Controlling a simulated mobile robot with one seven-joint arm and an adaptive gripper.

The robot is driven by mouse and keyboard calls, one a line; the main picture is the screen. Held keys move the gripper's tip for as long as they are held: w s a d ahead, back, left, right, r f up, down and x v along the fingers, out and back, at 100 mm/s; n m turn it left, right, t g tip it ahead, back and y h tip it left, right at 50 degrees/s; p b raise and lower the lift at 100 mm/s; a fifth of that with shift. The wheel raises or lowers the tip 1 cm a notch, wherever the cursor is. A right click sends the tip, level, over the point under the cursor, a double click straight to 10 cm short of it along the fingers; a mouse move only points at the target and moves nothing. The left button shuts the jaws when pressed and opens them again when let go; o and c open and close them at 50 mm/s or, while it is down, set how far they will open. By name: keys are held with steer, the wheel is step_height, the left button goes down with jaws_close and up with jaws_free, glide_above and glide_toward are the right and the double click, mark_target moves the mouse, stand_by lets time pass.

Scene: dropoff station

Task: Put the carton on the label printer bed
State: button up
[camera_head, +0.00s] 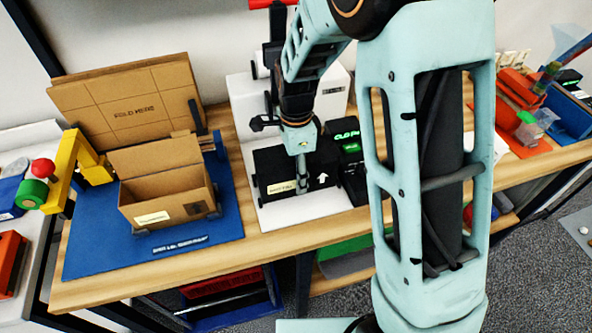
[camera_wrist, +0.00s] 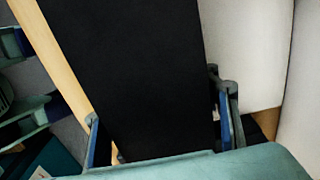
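A black carton (camera_head: 265,168) with a pale label and a white up arrow on its front stands upright on the white bed (camera_head: 300,215) of the label printer, in the middle of the table. My gripper (camera_head: 301,165) reaches down over it, with one finger in front of its front face. In the wrist view the carton's black face (camera_wrist: 140,75) lies between my two fingers (camera_wrist: 160,135). The fingers are spread wide. A sliver of wood shows between the left finger and the carton; the right finger is close to or touching it. The far finger is hidden in the head view.
A dark device with green text (camera_head: 348,146) stands just right of the carton. An open cardboard box (camera_head: 165,205) sits on a blue mat (camera_head: 95,240) at left, by a yellow tape dispenser (camera_head: 66,165). A white housing (camera_head: 335,90) rises behind. Red and blue trays lie far right.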

steer(key=shift+o, duration=1.3)
steer(key=shift+r, duration=0.15)
step_height(320, 180, up, 12)
steer(key=shift+r, duration=0.1)
